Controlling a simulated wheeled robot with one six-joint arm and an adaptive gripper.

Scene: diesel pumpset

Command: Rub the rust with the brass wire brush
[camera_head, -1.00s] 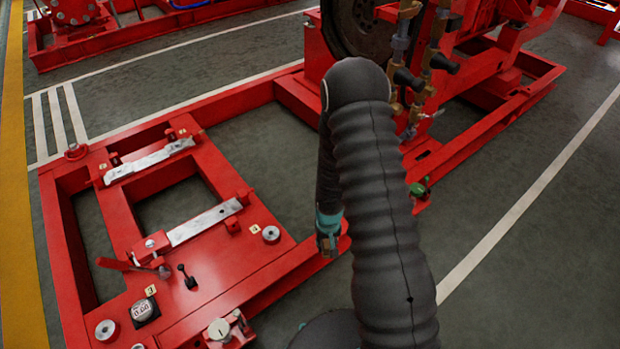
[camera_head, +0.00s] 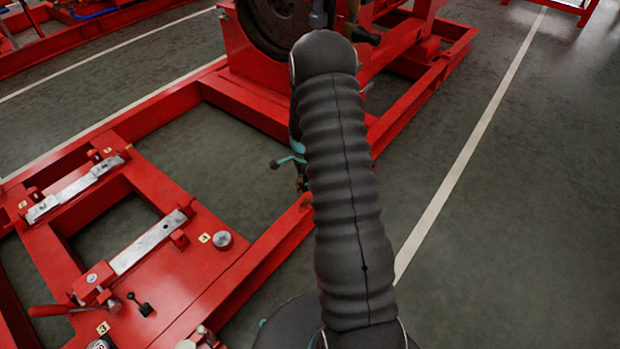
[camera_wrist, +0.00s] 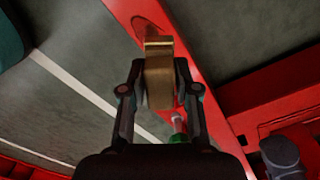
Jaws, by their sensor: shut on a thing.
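My gripper (camera_wrist: 159,66) is shut on the brass wire brush (camera_wrist: 160,92), a tan, brass-coloured block held upright between the two fingers in the wrist view. A darker brownish-red patch (camera_wrist: 148,27), which looks like the rust, lies on the red beam (camera_wrist: 188,62) just beyond the brush's top end. I cannot tell whether the brush touches it. In the head view my gripper (camera_head: 301,180) shows only in part beside my dark arm, over the red frame rail, and the brush cannot be made out there.
A green-ended fitting (camera_wrist: 178,137) shows close to the right finger. The red skid frame (camera_head: 262,250) carries metal bars (camera_head: 150,240) and a red-handled lever (camera_head: 50,310). A flywheel (camera_head: 275,25) stands at the back. Grey floor (camera_head: 520,220) at right is clear.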

